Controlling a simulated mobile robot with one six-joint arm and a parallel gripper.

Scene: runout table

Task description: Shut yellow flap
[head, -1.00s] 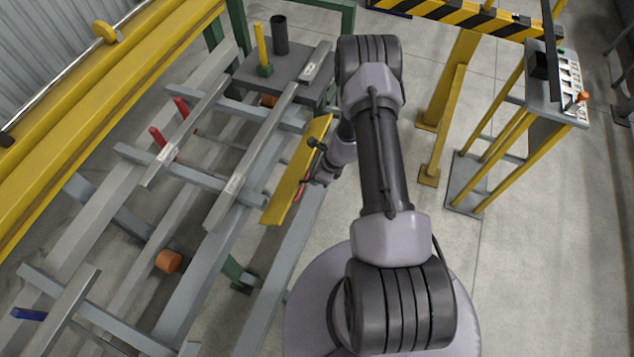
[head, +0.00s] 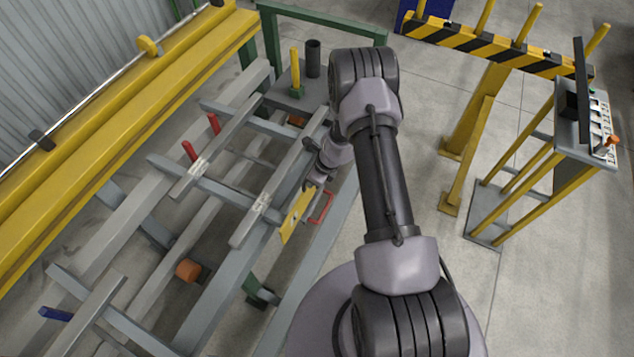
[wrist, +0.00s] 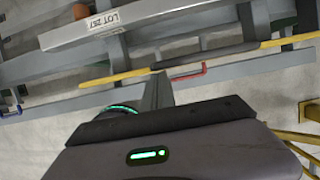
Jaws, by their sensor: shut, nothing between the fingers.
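The yellow flap (head: 295,217) is a narrow yellow plate on the right side of the grey rack in the head view, partly hidden by my gripper. In the wrist view the flap (wrist: 115,78) shows nearly edge-on as a thin yellow strip, its middle dark. My gripper (head: 309,186) is shut and empty, close at the flap's upper part. It also shows in the wrist view (wrist: 157,90), just below the strip. I cannot tell whether it touches the flap. A red handle (head: 321,208) is beside the flap.
Grey bars with labels (head: 263,203) and crossbeams lie left of the flap. A dark cylinder (head: 313,58) and a yellow post (head: 295,70) stand at the back. A control stand (head: 585,125) and striped barrier (head: 495,47) are to the right, with open floor between.

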